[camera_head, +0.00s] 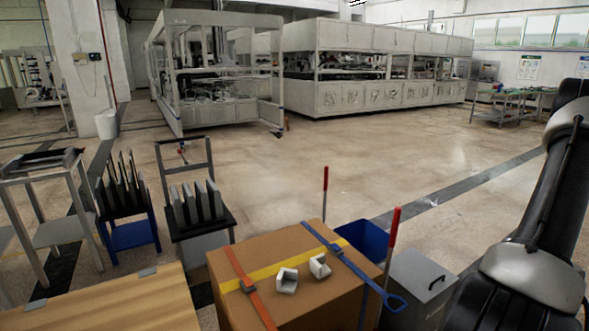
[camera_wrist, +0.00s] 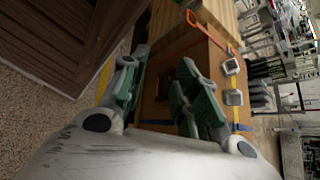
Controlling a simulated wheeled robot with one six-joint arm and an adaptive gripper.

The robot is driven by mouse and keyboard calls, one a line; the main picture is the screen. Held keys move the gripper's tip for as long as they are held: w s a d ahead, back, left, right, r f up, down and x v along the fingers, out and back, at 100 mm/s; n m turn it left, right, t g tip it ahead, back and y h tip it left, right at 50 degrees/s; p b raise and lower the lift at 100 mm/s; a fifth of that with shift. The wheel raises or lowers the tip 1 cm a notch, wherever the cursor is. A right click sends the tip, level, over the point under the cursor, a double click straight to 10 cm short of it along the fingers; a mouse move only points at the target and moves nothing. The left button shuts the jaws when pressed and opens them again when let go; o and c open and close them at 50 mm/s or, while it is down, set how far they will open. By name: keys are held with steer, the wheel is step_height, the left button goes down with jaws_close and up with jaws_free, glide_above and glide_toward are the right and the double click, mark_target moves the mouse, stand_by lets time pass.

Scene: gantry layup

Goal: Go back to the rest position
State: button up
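My gripper (camera_wrist: 165,68) shows in the wrist view with its green and grey fingers apart. Nothing is seen held between them; the side of a cardboard box (camera_wrist: 205,55) lies behind the gap. In the head view my arm rises along the right edge, and my gripper is out of that picture. The box also shows in the head view (camera_head: 225,262), with orange, yellow and blue straps. Two small white corner pieces (camera_head: 287,281) (camera_head: 320,266) lie on its top, apart from my arm.
A wooden tabletop (camera_head: 110,305) is at the lower left. Carts with upright dark panels (camera_head: 200,218) stand behind it. A blue bin (camera_head: 362,240), a grey lidded bin (camera_head: 418,283) and red-topped posts (camera_head: 392,235) stand beside the box. The floor (camera_head: 330,160) beyond is clear.

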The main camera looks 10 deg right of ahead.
steer(key=a+r+n+t+h, duration=0.1)
steer(key=a+r+n+h, duration=0.2)
steer(key=r, duration=0.8)
steer(key=w+a+r+n+t+h, duration=0.1)
steer(key=a+r+n+h, duration=0.3)
steer(key=r, duration=0.7)
steer(key=w+a+r+n+t+h, duration=0.1)
steer(key=a+r+n+h, duration=0.3)
steer(key=r, duration=0.7)
steer(key=shift+w+a+r+n+t, duration=0.2)
steer(key=shift+a+n+t, duration=0.1)
steer(key=shift+a+n, duration=0.55)
